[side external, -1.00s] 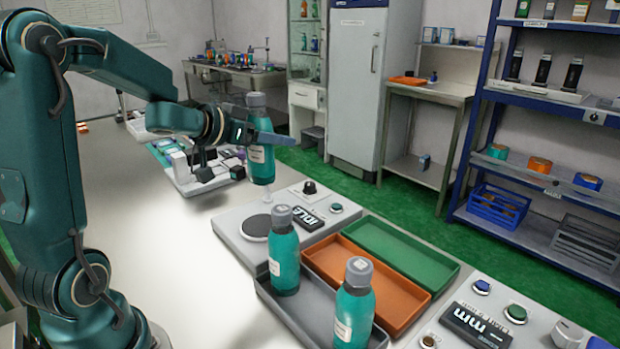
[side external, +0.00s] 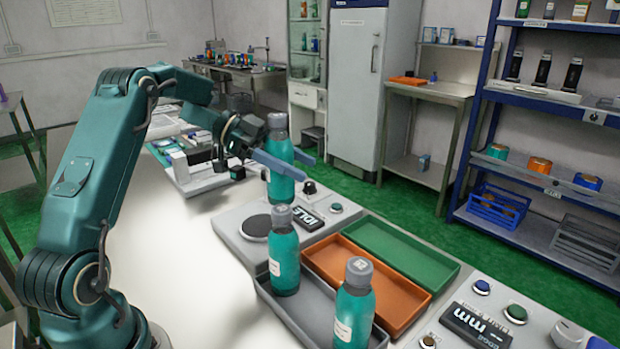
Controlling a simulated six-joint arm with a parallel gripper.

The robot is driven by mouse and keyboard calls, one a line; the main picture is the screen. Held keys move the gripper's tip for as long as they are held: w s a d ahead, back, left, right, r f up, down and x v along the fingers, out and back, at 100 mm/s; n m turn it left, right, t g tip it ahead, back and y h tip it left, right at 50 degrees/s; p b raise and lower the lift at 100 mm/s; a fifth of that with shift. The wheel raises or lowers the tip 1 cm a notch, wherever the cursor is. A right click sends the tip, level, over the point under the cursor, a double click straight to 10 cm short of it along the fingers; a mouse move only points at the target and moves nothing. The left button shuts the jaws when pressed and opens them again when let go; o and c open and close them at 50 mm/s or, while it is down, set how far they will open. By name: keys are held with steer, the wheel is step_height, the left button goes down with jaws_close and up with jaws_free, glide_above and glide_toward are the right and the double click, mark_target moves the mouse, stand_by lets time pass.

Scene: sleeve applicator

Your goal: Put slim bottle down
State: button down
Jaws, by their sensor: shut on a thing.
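My gripper (side external: 287,160) is shut on a slim teal bottle (side external: 281,186) with a grey cap, holding it upright. In the picture the bottle appears over the grey device with the IDLE display (side external: 306,217) and its round dark plate (side external: 257,227). Its base looks raised, but the exact height above the device is hard to tell. Two similar teal bottles, one at the back (side external: 284,260) and one at the front (side external: 353,308), stand upright in the grey tray (side external: 300,318).
An empty orange tray (side external: 370,285) and an empty green tray (side external: 405,252) lie beside the grey tray. A second control box (side external: 480,325) with buttons is at the lower right. Another white device (side external: 195,175) stands behind my gripper.

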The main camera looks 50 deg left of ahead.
steer(key=shift+w+d+f, duration=0.85)
steer(key=shift+d+f, duration=0.85)
steer(key=shift+f, duration=0.2)
steer(key=shift+w+d+f, duration=0.8)
steer(key=shift+d+f, duration=0.95)
steer(key=shift+f, duration=0.1)
steer(key=shift+w+d+f, duration=0.85)
steer(key=shift+d+f, duration=0.85)
steer(key=shift+f, duration=0.2)
steer(key=shift+f, duration=0.1)
steer(key=shift+c, duration=0.6)
jaws_free()
steer(key=shift+f, duration=0.1)
